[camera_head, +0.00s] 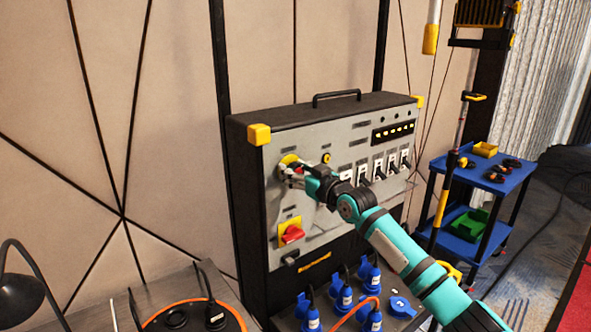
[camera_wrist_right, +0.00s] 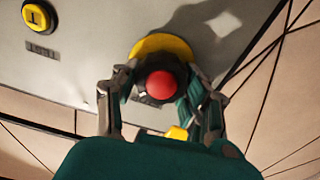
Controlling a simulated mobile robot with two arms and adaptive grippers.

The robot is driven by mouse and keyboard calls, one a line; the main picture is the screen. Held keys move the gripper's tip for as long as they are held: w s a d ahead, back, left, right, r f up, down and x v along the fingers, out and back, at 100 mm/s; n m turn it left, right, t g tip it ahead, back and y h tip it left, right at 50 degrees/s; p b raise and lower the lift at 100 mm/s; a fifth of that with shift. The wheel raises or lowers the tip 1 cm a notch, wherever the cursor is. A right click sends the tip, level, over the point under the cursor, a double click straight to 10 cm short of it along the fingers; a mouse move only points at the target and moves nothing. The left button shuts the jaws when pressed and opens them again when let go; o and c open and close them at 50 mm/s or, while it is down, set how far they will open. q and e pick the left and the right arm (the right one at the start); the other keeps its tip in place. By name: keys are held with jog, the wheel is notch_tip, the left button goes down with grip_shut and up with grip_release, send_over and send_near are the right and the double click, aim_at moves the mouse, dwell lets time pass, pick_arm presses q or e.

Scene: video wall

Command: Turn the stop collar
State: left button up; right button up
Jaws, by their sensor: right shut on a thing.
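The stop button shows in the right wrist view as a round red cap (camera_wrist_right: 161,85) with a dark body around it. A yellow disc (camera_wrist_right: 158,46) lies behind it on the grey panel, and its yellow also shows in the head view (camera_head: 289,159) at the panel's upper left. My right gripper (camera_head: 286,172) reaches in from the lower right. In the right wrist view its two fingers (camera_wrist_right: 157,88) are shut on the stop collar, one on each side. The fingers hide much of the collar's sides. My left gripper is in neither view.
The control panel (camera_head: 336,137) also has a red rotary switch (camera_head: 292,234) below the stop and a yellow button (camera_wrist_right: 39,16). Blue plugs (camera_head: 344,297) stand below. A blue cart (camera_head: 470,175) is at the right, a cable reel (camera_head: 188,317) at the lower left.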

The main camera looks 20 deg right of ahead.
jog(key=shift+r+m, duration=0.1)
jog(key=shift+m, duration=0.2)
jog(key=o, duration=1.2)
jog(key=shift+w, duration=0.1)
jog(key=v, duration=1.2)
jog(key=shift+a, duration=0.1)
